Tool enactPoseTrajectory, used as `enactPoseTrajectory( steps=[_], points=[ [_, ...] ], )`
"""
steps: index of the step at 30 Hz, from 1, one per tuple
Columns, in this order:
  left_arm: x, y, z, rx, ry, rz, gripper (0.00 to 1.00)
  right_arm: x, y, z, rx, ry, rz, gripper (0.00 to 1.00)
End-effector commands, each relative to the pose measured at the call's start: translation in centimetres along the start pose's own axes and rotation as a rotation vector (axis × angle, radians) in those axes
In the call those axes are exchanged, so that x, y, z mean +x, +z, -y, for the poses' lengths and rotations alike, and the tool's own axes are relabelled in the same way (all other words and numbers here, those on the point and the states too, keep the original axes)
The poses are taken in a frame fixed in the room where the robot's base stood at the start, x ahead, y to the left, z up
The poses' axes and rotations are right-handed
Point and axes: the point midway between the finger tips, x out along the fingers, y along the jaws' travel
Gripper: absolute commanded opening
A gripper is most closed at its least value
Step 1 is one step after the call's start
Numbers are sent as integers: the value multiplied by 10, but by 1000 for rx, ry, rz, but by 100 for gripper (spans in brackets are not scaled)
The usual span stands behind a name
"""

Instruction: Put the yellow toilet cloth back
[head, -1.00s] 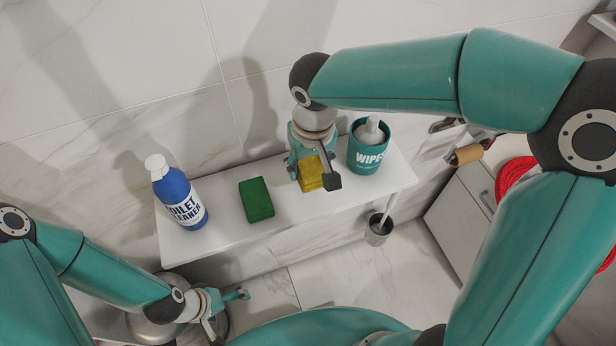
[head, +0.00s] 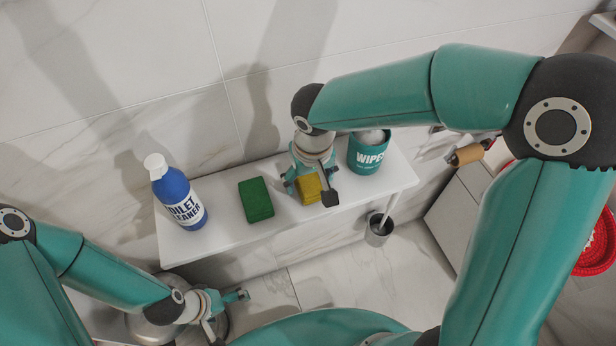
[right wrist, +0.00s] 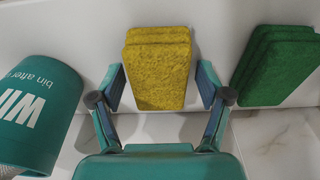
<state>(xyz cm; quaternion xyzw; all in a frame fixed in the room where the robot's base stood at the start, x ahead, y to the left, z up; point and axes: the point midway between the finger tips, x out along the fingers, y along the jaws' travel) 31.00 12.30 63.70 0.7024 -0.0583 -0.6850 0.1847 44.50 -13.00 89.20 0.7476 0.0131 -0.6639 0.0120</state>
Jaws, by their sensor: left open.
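The yellow cloth (head: 309,189), a small folded stack, lies on the white shelf (head: 228,234) between the green cloth and the wipes tub. It also shows in the right wrist view (right wrist: 157,75). My right gripper (head: 308,184) is over it. In the right wrist view my right gripper (right wrist: 160,90) is open, with one finger on each side of the yellow cloth and a gap on both sides. My left gripper (head: 228,312) is open and empty, low at the left, below the shelf's front edge.
A green cloth stack (head: 256,200) lies left of the yellow one. A blue toilet cleaner bottle (head: 179,196) stands at the shelf's left end. The teal wipes tub (head: 366,157) stands close to the right of my right gripper. A toilet brush holder (head: 378,230) is below the shelf.

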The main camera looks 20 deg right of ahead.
Motion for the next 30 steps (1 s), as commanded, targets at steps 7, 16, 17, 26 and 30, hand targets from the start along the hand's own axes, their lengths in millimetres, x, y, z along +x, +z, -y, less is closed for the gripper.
enactPoseTrajectory(
  steps=[7, 16, 17, 26, 30],
  points=[
    [0, 0, 0, 0, 0, 0, 100, 0, 0, 0, 0, 0, 0, 81],
    [-3, 0, -1, 0, 0, 0, 100, -20, -2, 0, 2, 0, -6, 81],
    [-3, 0, -1, 0, 0, 0, 100, -25, -1, 0, 2, 0, -6, 81],
    [-6, 0, -2, 0, 0, 0, 100, -86, -1, 0, 1, -1, -6, 81],
    [-6, 0, -2, 0, 0, 0, 100, -107, -1, 0, 2, -1, -4, 81]
  ],
)
